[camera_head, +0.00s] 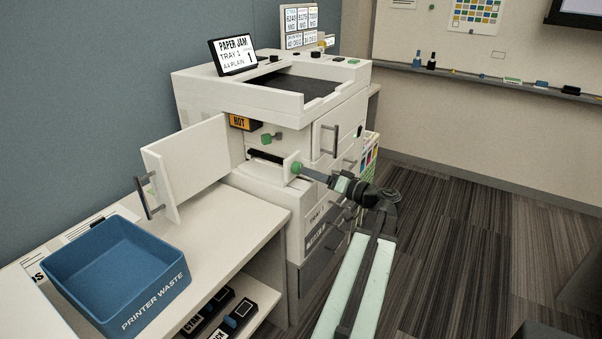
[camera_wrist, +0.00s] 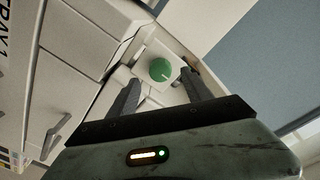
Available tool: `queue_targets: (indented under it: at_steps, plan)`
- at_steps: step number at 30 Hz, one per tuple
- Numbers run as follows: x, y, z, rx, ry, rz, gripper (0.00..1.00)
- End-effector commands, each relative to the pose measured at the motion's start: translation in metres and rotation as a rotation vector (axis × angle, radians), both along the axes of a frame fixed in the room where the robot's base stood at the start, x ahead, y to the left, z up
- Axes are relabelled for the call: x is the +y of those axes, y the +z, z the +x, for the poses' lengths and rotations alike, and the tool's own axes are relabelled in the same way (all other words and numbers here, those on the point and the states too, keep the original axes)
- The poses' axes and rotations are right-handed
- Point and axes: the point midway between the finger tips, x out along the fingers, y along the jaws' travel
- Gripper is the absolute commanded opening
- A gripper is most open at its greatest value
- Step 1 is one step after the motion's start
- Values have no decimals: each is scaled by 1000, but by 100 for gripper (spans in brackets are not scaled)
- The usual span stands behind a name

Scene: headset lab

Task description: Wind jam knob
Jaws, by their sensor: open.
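The printer (camera_head: 270,110) stands with its side door (camera_head: 190,160) swung open to the left. Inside the opening are a green knob (camera_head: 296,168) at the front of a pale unit and a smaller green part (camera_head: 271,137) above it. My gripper (camera_head: 303,171) reaches in from the right, close to the lower knob. In the wrist view the round green knob (camera_wrist: 162,69), with a pale line on its face, sits on a white block. My open fingers (camera_wrist: 162,95) stand on either side, below it in the picture. I cannot tell whether they touch it.
An orange HOT label (camera_head: 239,122) marks the opening. A blue PRINTER WASTE bin (camera_head: 115,270) stands on the white counter (camera_head: 235,215) at the left. Cartridges (camera_head: 232,318) lie on the shelf below. The printer screen (camera_head: 234,54) reads PAPER JAM, TRAY 1.

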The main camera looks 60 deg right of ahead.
Motion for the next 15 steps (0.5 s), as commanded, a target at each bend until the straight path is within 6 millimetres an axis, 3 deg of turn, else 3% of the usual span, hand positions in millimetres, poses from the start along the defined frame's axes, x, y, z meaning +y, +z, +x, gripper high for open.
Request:
queue_targets:
  at_steps: [6, 15]
  plan:
    - [-2, 0, 34, 0, 3, 0, 58]
    - [-2, 0, 42, 1, 3, 1, 58]
